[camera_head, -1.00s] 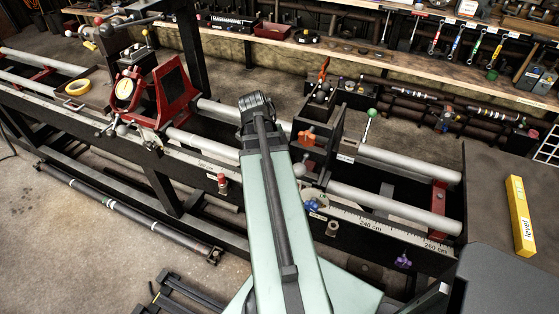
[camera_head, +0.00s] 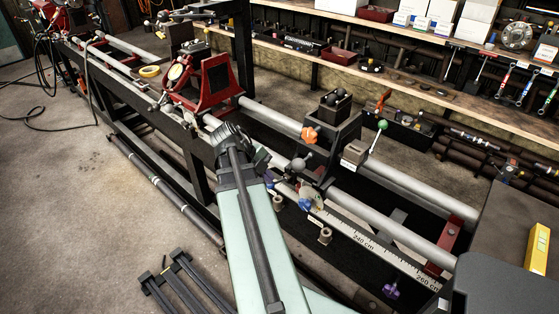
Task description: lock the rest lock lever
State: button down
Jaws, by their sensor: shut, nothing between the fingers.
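A lever with a green ball knob (camera_head: 382,125) stands upright, leaning right, on the right side of the black rest (camera_head: 345,135) on the rails. A grey ball handle (camera_head: 298,164) and an orange star knob (camera_head: 310,135) are on the rest's left side. No label shows which is the rest lock lever. My gripper (camera_head: 263,159) shows only partly, dark, at the end of my pale green arm, left of the rest and apart from the green-knobbed lever. It is shut and empty; its fingertips are largely hidden by my wrist.
A red stand with a dial (camera_head: 210,85) sits on the rails to the left. A ruler strip (camera_head: 365,235) runs along the front rail, with blue (camera_head: 310,198) and purple (camera_head: 391,291) knobs. A yellow level (camera_head: 538,250) lies at right. A workbench (camera_head: 440,92) stands behind.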

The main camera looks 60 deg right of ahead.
jog(key=shift+w+a+f+b, duration=0.15)
jog(key=shift+a+f+b, duration=0.15)
jog(key=shift+f+b, duration=0.3)
jog(key=shift+w+a+f+b, duration=0.1)
jog(key=shift+a+f+b, duration=0.15)
jog(key=shift+f+b, duration=0.35)
jog(key=shift+w+a+f+b, duration=0.15)
jog(key=shift+a+f+b, duration=0.25)
jog(key=shift+f, duration=0.35)
jog(key=w+a+r+p, duration=0.5)
jog(key=a, duration=0.1)
jog(key=shift+w+r+p, duration=0.3)
jog(key=shift+r, duration=0.05)
